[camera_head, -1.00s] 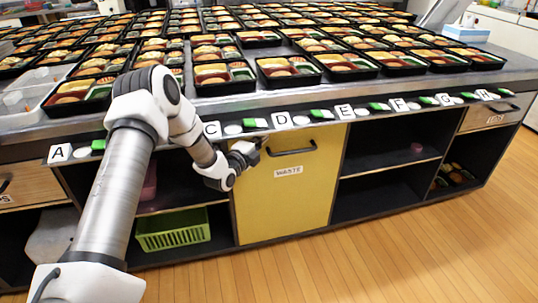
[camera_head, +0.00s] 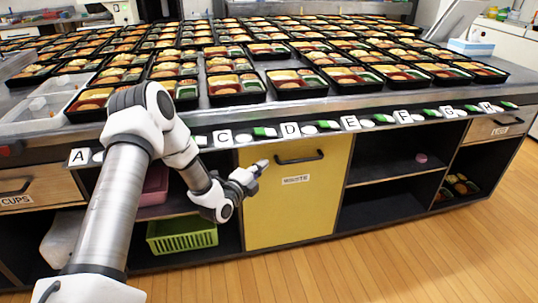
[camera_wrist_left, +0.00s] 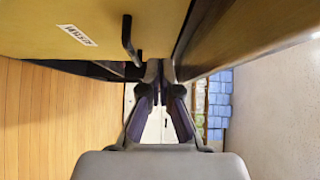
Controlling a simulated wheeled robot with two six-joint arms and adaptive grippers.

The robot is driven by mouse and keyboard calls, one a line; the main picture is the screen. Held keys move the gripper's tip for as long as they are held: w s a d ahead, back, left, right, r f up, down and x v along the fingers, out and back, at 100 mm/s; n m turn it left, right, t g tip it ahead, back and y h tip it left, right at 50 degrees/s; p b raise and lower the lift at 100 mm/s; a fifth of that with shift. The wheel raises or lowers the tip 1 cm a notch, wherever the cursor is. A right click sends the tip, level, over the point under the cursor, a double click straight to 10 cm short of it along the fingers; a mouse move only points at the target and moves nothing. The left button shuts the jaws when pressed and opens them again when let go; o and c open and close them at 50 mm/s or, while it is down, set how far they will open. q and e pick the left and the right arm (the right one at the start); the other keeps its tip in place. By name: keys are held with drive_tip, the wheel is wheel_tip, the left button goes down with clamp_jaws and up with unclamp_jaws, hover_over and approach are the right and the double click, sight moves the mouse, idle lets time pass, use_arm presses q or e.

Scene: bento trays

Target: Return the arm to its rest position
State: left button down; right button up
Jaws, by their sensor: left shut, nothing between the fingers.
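My left arm comes in from the left in the head view, bent at the elbow. Its gripper (camera_head: 256,168) is shut and empty, in front of the yellow WASTE drawer (camera_head: 295,210) near its upper left corner. The gripper is left of the drawer's black handle (camera_head: 300,157) and appears apart from it. In the left wrist view the shut fingers (camera_wrist_left: 160,72) point past the black handle (camera_wrist_left: 129,40), with the yellow front above. My right gripper is not in view.
Many filled bento trays (camera_head: 237,97) cover the counter. Letter tags and green-and-white switches line its front edge. A green basket (camera_head: 182,241) and a pink bin (camera_head: 154,190) sit on the left shelves. Open shelves (camera_head: 383,205) are right of the drawer. The wooden floor (camera_head: 400,255) in front is clear.

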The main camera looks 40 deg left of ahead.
use_arm(q)
drive_tip(key=s+d+f+g+h, duration=0.2)
drive_tip(key=s+d+f+g, duration=0.2)
drive_tip(key=s+d+f, duration=0.45)
drive_tip(key=s+d+f+g+h, duration=0.2)
drive_tip(key=s+d+f+g, duration=0.3)
drive_tip(key=d+f, duration=0.55)
drive_tip(key=s+d+f+n+g+y, duration=0.1)
drive_tip(key=s+d+f+n+g, duration=0.15)
drive_tip(key=s, duration=0.45)
drive_tip(key=s+d+f+n+g, duration=0.1)
drive_tip(key=s+n+g, duration=0.15)
drive_tip(key=s, duration=0.45)
drive_tip(key=s+a+n+g+y, duration=0.2)
drive_tip(key=s+n+g, duration=0.2)
drive_tip(key=s+n, duration=0.7)
wheel_tip(320, 180, up, 18)
drive_tip(key=n+p, duration=0.1)
drive_tip(key=p, duration=1.7)
drive_tip(key=shift+w+d+r+n+p, duration=0.15)
drive_tip(key=shift+w+d+n+p, duration=0.15)
drive_tip(key=shift+p, duration=0.1)
